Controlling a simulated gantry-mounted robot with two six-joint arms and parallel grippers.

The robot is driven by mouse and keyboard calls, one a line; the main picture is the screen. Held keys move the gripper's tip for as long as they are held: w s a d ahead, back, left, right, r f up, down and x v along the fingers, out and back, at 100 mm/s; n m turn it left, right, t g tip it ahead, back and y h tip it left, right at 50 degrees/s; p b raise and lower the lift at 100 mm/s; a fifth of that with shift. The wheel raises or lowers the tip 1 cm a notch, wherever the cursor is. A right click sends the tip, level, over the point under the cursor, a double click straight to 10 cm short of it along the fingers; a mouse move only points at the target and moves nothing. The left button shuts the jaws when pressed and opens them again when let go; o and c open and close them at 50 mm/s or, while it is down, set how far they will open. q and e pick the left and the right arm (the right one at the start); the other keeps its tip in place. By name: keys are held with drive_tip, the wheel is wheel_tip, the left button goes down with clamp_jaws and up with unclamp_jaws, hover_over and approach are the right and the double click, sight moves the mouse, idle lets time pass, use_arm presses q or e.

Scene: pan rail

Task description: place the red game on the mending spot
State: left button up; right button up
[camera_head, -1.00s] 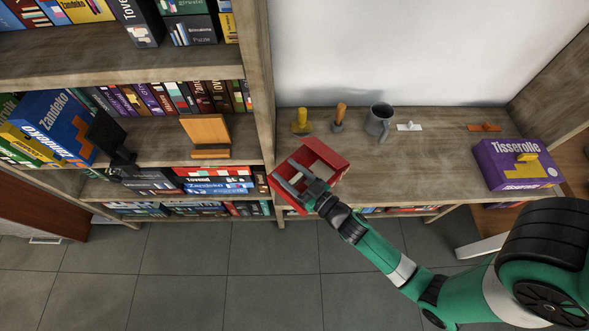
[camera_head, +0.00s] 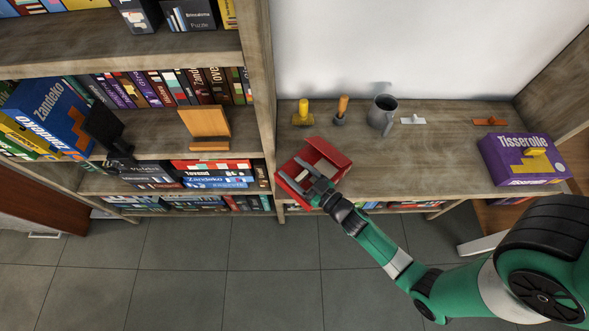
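A red box (camera_head: 327,150), which looks like the red game, is at the front left of the wooden desk, tilted. A darker opening and a small pale patch show on its near side. My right gripper (camera_head: 317,187) reaches it from the front right and appears shut on its near side; the fingertips are partly hidden against it. Whether the box touches the desk edge cannot be told. I cannot pick out a marked mending spot; the desk top (camera_head: 425,160) has a wide bare area. My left gripper is not in view.
A yellow-handled tool (camera_head: 303,113), a wooden-handled tool (camera_head: 341,112), a grey mug (camera_head: 382,113) and two small items line the desk's back. A purple game box (camera_head: 523,158) lies at right. The shelf upright (camera_head: 260,85) stands left of the red box.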

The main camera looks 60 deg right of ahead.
drive_tip(key=shift+o, duration=1.4)
drive_tip(key=shift+r, duration=0.15)
drive_tip(key=p+v, duration=0.2)
drive_tip(key=v, duration=1)
